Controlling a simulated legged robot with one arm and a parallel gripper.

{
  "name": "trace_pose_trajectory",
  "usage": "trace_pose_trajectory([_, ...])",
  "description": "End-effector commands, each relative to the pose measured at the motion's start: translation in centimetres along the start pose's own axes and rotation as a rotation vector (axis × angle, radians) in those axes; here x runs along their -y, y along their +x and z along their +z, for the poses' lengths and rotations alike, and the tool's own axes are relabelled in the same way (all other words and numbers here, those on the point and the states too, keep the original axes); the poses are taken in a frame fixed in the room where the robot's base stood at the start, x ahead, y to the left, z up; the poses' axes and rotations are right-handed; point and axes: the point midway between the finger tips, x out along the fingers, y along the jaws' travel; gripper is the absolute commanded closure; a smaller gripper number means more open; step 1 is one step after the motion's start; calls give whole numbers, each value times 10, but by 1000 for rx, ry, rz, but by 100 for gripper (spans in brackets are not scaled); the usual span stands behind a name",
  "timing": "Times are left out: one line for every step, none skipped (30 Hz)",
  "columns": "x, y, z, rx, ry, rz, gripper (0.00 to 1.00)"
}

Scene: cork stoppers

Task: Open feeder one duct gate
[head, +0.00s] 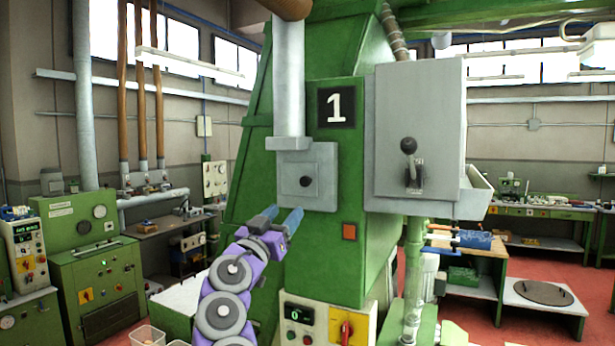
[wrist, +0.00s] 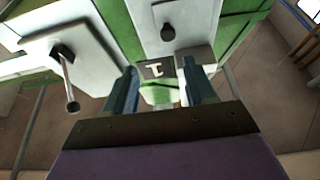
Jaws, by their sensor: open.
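Feeder one is the green machine (head: 340,250) with a black "1" plate (head: 336,107). A grey round duct (head: 289,80) runs down its front into a grey gate box (head: 322,160). The gate has a dark round knob (head: 306,181) on its face. My gripper (head: 277,214) is open, below and left of the knob, with its blue fingers pointing toward the machine. In the wrist view the knob (wrist: 168,33) shows beyond the fingertips, and nothing is visible between the fingers (wrist: 158,75). I cannot tell the exact gap to the gate.
A grey box (head: 425,125) with a black-balled lever (head: 409,147) is on the machine to the right; the lever also shows in the wrist view (wrist: 70,85). A control panel (head: 318,322) is below. Green cabinets (head: 90,285) stand at left, a workbench (head: 480,262) at right.

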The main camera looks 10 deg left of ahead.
Motion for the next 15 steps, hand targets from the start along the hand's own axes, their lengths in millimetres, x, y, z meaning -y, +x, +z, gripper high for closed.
trace_pose_trajectory([2, 9, -4, 1, -4, -1, 45])
trace_pose_trajectory([3, 14, -4, 1, -5, 0, 45])
trace_pose_trajectory([3, 20, -4, 1, -5, 1, 45])
trace_pose_trajectory([5, 23, -4, 1, -3, 0, 45])
trace_pose_trajectory([6, 27, -3, 1, -2, -2, 45])
trace_pose_trajectory([4, 34, -3, 1, -2, 0, 45])
trace_pose_trajectory([4, 39, -3, 1, -2, -1, 45])
trace_pose_trajectory([3, 44, -2, 1, -2, -2, 45])
trace_pose_trajectory([2, 51, -2, 1, -2, -1, 45])
trace_pose_trajectory([1, 56, -2, 0, -2, 0, 45])
trace_pose_trajectory([0, 61, -2, 1, -2, 0, 45])
trace_pose_trajectory([-3, 67, -2, 1, 0, 2, 45])
trace_pose_trajectory([-5, 73, -2, 2, 1, 4, 45])
trace_pose_trajectory([-7, 78, -2, 3, 2, 4, 45])
trace_pose_trajectory([-8, 84, -2, 4, 3, 3, 45])
